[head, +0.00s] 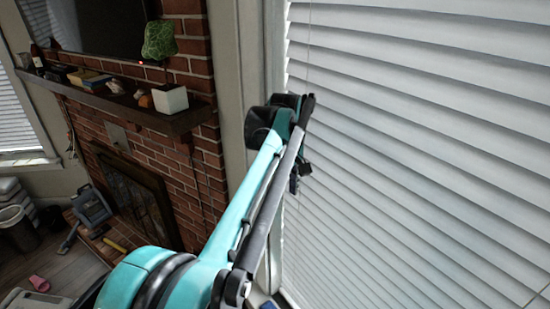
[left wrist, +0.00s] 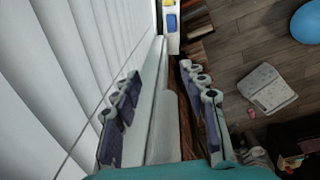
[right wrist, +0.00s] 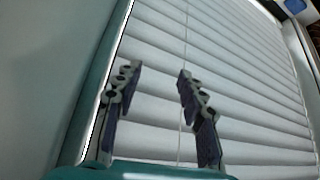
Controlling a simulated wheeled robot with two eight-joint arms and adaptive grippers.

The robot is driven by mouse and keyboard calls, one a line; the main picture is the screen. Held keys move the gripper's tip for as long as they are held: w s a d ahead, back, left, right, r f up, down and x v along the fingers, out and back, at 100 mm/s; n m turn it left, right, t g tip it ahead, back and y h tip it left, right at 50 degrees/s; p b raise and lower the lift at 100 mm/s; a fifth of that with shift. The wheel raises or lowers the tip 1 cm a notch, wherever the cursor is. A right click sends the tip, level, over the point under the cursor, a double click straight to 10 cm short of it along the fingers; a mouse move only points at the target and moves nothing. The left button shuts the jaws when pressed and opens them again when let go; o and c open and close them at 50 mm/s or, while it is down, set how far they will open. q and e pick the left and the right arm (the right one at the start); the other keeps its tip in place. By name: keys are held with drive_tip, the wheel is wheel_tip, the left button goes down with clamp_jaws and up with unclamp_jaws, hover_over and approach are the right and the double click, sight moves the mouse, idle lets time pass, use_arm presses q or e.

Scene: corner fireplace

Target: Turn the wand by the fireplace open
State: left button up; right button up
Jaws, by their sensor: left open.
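White blinds (head: 420,130) fill the right of the head view, beside the brick fireplace (head: 150,135). A thin upright line, perhaps the wand, hangs before the slats near their left edge (head: 308,45). My left gripper (head: 299,178) is by that edge, partly hidden by its arm. In the left wrist view its fingers are spread and empty (left wrist: 160,74); a thin line (left wrist: 83,138) runs along the blinds past the left finger. In the right wrist view my right gripper (right wrist: 159,69) is open before blinds, with a thin cord or rod (right wrist: 185,40) behind the right finger.
A mantel (head: 120,100) with a white box (head: 170,99) and small items juts out left of my arm. A screen (head: 95,25) hangs above it. A wall strip separates fireplace and blinds. A blue ball (left wrist: 306,22) and white scale-like object (left wrist: 270,90) lie on the floor.

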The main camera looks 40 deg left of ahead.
use_arm(q)
drive_tip(key=a+r+n+p, duration=0.1)
drive_tip(key=r, duration=0.1)
drive_tip(key=a+r+p, duration=0.1)
drive_tip(key=r+p, duration=0.1)
drive_tip(key=a+r+n+g+p, duration=0.1)
drive_tip(key=a+r, duration=0.1)
drive_tip(key=r, duration=0.1)
drive_tip(key=shift+w+a+n, duration=0.1)
drive_tip(key=shift+w+n, duration=0.2)
drive_tip(key=shift+p, duration=0.3)
wheel_tip(320, 180, down, 8)
drive_tip(key=shift+r+p, duration=0.2)
drive_tip(key=shift+p, duration=0.2)
use_arm(e)
wheel_tip(320, 180, up, 7)
drive_tip(key=shift+r, duration=0.2)
drive_tip(key=shift+s, duration=0.1)
use_arm(q)
clamp_jaws()
